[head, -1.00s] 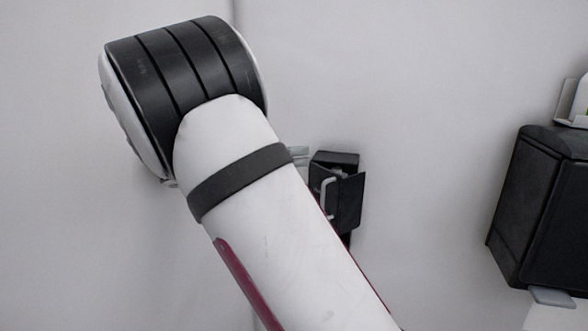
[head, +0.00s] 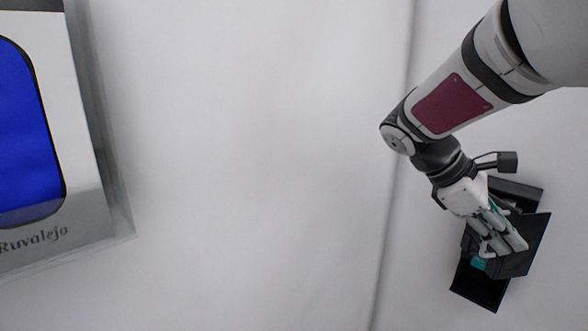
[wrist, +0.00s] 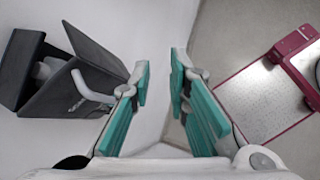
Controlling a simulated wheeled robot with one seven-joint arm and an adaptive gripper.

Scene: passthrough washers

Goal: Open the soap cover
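The black soap dispenser (head: 480,288) is on the white wall at the lower right of the head view, partly behind my gripper. Its flat black cover (head: 532,248) stands tilted out from the body. In the wrist view the cover (wrist: 84,82) is at the left, swung out at an angle, with a pale part showing in the opening behind it. A light grey handle (wrist: 92,92) is on the cover. My gripper (wrist: 160,80) is open and empty, its teal-padded fingers apart. The left finger is beside the handle; I cannot tell if they touch. My gripper (head: 503,243) overlaps the cover in the head view.
A large white case with a blue panel and lettering (head: 40,235) is at the far left of the head view. The wall (head: 250,160) between is bare. Grey floor (wrist: 225,50) shows at the right of the wrist view.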

